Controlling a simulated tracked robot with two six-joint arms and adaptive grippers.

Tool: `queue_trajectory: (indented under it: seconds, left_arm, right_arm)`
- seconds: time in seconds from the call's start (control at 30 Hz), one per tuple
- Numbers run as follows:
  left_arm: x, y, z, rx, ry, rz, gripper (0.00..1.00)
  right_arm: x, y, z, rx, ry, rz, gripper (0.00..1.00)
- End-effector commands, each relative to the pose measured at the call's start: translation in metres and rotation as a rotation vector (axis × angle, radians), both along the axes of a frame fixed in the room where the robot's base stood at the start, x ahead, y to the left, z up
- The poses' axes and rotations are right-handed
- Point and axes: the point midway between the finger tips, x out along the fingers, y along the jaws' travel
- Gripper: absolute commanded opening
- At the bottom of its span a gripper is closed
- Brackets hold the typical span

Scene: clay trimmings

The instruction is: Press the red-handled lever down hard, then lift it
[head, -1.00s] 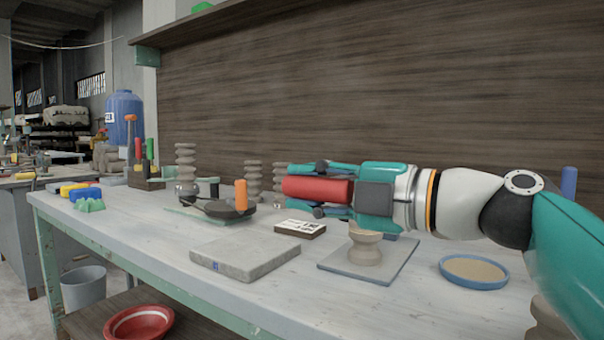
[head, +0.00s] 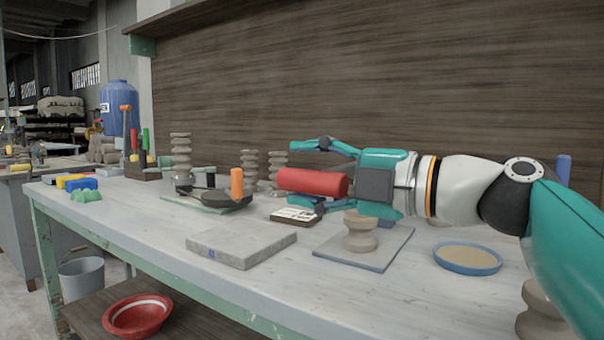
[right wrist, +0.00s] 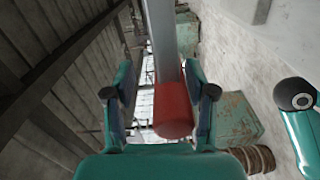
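The lever's red handle (head: 312,182) is a thick cylinder that lies nearly level above the workbench in the head view. In the right wrist view the red handle (right wrist: 173,112) sits at the near end of a grey lever bar (right wrist: 163,40). My right gripper (head: 283,172) comes in from the right with its fingers spread above and below the handle. The upper finger stands clear of it. My left gripper is in neither view.
Below the gripper, a small clay piece (head: 360,238) stands on a grey board (head: 385,252). A blue-rimmed dish (head: 468,260) is to the right, a grey slab (head: 240,243) to the left. An orange-handled tool (head: 237,183) and clay stacks (head: 181,158) stand behind.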

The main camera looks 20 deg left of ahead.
Motion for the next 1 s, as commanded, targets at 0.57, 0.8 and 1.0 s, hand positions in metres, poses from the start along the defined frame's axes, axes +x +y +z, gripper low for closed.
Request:
queue_trajectory:
  seconds: [0.57,0.8,1.0]
  left_arm:
    - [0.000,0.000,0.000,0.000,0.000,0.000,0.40]
    - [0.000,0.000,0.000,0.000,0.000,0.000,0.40]
    - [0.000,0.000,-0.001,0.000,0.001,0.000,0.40]
  right_arm:
    - [-0.022,-0.097,-0.001,0.000,0.000,-0.005,0.56]
    - [-0.026,-0.112,-0.001,0.001,0.000,-0.003,0.56]
    - [-0.026,-0.113,-0.001,0.001,0.000,-0.003,0.56]
